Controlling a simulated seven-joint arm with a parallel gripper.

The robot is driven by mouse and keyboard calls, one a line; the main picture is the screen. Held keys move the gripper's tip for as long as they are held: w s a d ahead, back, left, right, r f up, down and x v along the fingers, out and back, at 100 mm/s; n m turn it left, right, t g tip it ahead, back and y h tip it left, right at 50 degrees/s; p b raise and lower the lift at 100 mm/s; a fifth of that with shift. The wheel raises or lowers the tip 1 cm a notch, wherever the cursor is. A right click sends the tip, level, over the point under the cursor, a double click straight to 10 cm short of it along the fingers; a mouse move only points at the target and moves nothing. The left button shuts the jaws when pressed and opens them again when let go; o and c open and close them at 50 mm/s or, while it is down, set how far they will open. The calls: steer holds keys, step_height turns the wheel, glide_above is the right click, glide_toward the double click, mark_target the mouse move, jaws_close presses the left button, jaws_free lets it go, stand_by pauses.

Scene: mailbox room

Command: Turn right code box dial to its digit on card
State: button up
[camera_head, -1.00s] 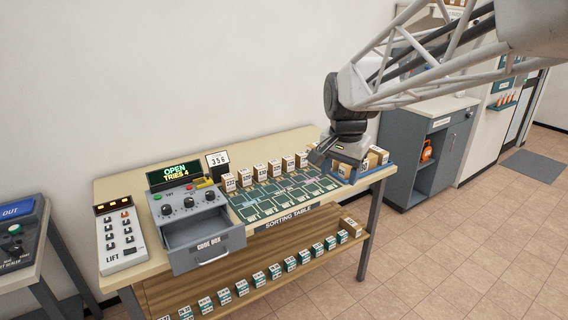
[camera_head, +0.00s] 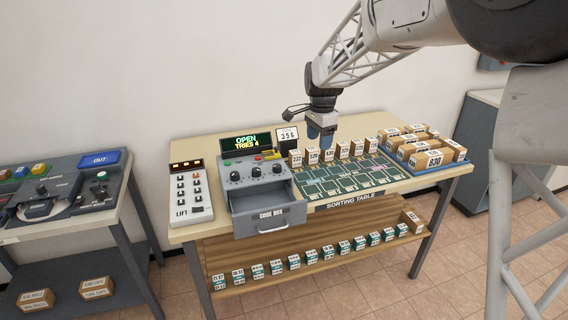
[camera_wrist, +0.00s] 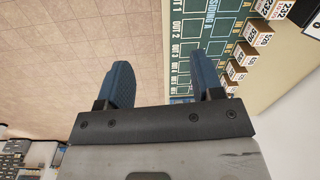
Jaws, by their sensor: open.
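The grey code box (camera_head: 247,189) stands on the sorting table with its drawer (camera_head: 268,217) pulled open. Three dials sit in a row on its top; the right dial (camera_head: 277,169) is nearest the parcels. Its display (camera_head: 252,143) reads OPEN, TRIES 4. The white card (camera_head: 288,135) behind the box reads 356. My gripper (camera_head: 320,137) is open and empty above the back of the table, right of the card and clear of the dials. In the wrist view its blue fingers (camera_wrist: 160,86) are apart, with neither box nor dial in view.
Several small numbered parcels (camera_head: 342,149) line the back of the green sorting mat (camera_head: 345,180). A blue tray (camera_head: 455,167) of larger parcels is at the right end. The LIFT panel (camera_head: 190,193) stands left of the code box. The open drawer juts out in front.

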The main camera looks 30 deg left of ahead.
steer(key=m, duration=0.2)
glide_above(277, 165)
step_height(277, 165, down, 7)
steer(key=shift+f, duration=0.15)
steer(key=shift+f, duration=0.15)
steer(key=shift+f, duration=3.75)
steer(key=shift+c, duration=0.2)
steer(key=c, duration=0.9)
